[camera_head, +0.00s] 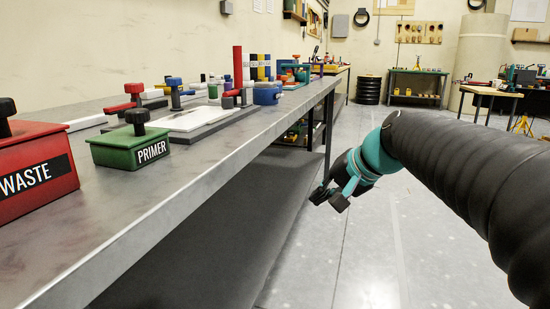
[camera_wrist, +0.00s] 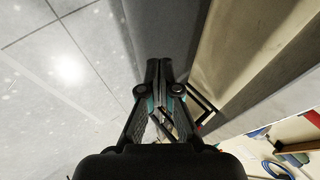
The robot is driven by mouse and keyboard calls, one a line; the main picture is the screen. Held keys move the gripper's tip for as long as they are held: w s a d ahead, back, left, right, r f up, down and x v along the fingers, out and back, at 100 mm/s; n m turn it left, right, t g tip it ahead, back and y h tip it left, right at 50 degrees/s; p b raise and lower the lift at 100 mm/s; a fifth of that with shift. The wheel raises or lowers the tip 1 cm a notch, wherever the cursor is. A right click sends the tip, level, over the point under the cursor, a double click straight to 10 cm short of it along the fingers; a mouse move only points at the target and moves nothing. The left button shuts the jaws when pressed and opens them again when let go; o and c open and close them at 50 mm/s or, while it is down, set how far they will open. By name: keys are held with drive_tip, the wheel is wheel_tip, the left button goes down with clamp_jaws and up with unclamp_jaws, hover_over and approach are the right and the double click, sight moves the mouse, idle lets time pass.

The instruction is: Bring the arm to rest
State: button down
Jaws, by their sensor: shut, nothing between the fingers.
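My gripper (camera_head: 329,196) shows in the head view at the end of my dark, ribbed arm, which reaches in from the right. It hangs over the open floor just right of the long grey workbench (camera_head: 215,165), below the level of its top. In the wrist view my gripper (camera_wrist: 158,65) is shut, its fingertips together with nothing between them. It appears apart from the bench.
A red WASTE box (camera_head: 38,172) and a green PRIMER box (camera_head: 129,148) stand on the bench's near end. Tools and coloured parts lie farther along. The floor (camera_head: 370,250) right of the bench is clear. Tables and stacked black tyres (camera_head: 369,90) stand far back.

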drive_tip(key=s+d+f+n+h+p, duration=0.1)
drive_tip(key=s+d+f+h+p, duration=0.1)
drive_tip(key=s, duration=0.5)
drive_tip(key=s+d+f+n+h+p, duration=0.2)
drive_tip(key=s+p, duration=0.1)
drive_tip(key=s, duration=0.5)
drive_tip(key=s+d+f+n+h+p, duration=0.2)
drive_tip(key=s+f, duration=0.1)
drive_tip(key=s, duration=0.5)
drive_tip(key=shift+g, duration=0.4)
drive_tip(key=shift+f, duration=0.1)
